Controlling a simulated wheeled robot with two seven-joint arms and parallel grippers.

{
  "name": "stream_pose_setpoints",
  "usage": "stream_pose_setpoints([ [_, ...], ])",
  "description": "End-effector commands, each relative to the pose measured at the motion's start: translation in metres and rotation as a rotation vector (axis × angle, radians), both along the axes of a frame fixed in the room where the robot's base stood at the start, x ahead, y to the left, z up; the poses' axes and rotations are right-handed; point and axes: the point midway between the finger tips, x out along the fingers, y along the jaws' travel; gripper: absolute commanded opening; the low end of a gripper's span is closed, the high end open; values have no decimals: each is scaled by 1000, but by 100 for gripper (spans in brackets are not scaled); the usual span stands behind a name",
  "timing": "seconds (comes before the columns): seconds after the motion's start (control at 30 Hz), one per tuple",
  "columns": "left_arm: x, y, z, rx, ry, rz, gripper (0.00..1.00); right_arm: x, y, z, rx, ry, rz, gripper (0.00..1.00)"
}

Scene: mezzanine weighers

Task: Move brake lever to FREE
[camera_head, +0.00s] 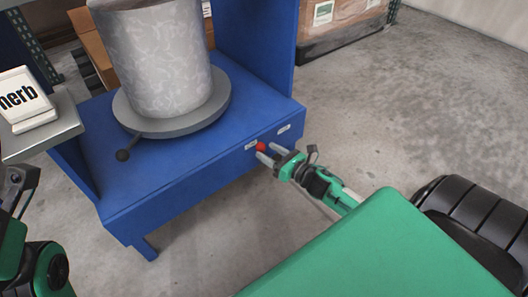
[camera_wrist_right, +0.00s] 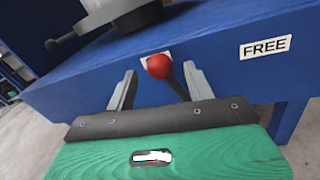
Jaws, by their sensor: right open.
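The brake lever has a red ball knob (camera_head: 260,146) and stands out from the front face of the blue frame (camera_head: 175,190). In the right wrist view the red knob (camera_wrist_right: 159,66) sits between my fingers, with its dark shaft running down to the right. The white FREE label (camera_wrist_right: 264,47) is right of the knob; it also shows in the head view (camera_head: 284,129). Another label is partly hidden behind the knob. My right gripper (camera_head: 266,152) is open, its fingers on either side of the knob, with gaps visible. Only dark and green parts of my left arm show at lower left; its jaws are unclear.
A grey drum (camera_head: 155,55) stands on a round grey turntable (camera_head: 205,118) with a black-knobbed handle (camera_head: 123,155). A wrapped crate (camera_head: 340,28) stands behind. The floor at right is clear.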

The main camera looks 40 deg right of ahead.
Motion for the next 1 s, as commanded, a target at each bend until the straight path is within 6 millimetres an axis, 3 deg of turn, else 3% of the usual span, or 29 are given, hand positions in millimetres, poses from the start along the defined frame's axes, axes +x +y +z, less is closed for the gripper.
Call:
stream_pose_setpoints([
  [0.23,0,0,0,-2,-8,-2,36,22,6,0,0,-1,1,53],
  [0.6,-2,2,6,-18,-21,-4,36,26,7,0,1,0,-1,53],
  [0.87,-2,1,5,-14,-21,-3,36,26,7,0,1,0,0,4],
  [0.9,-2,1,5,-13,-19,-3,36,26,7,0,1,0,0,0],
  [1.0,-1,1,4,-12,-17,-3,36,26,7,0,2,1,0,0],
])
